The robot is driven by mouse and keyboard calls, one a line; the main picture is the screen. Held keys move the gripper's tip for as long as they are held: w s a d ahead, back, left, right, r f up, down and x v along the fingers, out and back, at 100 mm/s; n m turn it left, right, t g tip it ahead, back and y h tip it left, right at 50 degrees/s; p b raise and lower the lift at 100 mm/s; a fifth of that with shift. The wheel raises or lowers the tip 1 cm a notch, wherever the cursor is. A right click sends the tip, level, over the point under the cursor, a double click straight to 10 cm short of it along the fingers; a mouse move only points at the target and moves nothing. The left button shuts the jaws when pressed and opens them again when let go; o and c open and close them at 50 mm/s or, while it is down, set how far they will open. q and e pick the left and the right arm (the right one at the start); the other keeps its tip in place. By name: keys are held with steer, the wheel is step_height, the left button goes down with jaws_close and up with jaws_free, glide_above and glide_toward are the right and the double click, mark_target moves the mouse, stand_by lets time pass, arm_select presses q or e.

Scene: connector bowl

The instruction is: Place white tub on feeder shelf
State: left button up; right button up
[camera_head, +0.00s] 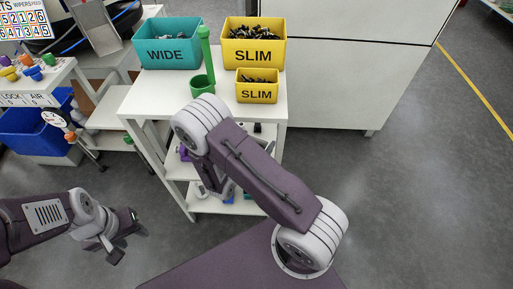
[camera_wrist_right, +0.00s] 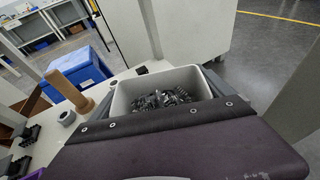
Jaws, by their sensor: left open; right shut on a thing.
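In the right wrist view a white tub (camera_wrist_right: 122,98) holds a heap of small dark metal pieces. My right gripper (camera_wrist_right: 165,100) is shut on the tub, with a dark screwed bar in front hiding its near side. In the head view my right arm reaches down over the white cart and hides the tub and most of the gripper. My left gripper (camera_head: 122,238) is open and empty above the floor at the lower left. A white shelf surface (camera_wrist_right: 125,73) shows beside the tub in the wrist view; I cannot tell if the tub touches it.
The white cart top (camera_head: 150,98) carries a teal WIDE bin (camera_head: 168,54), two yellow SLIM bins (camera_head: 253,54) (camera_head: 256,97) and a green post (camera_head: 204,45). A wooden post (camera_wrist_right: 70,90) and a blue bin (camera_wrist_right: 82,72) stand left of the tub. Floor at right is clear.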

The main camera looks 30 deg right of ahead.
step_height(320, 180, down, 3)
steer(key=shift+f+b, duration=0.1)
steer(key=shift+b, duration=0.35)
steer(key=shift+r, duration=0.25)
arm_select(q)
steer(key=shift+f, duration=0.8)
arm_select(e)
steer(key=shift+f, duration=0.1)
steer(key=o, duration=1.1)
steer(key=shift+o, duration=0.2)
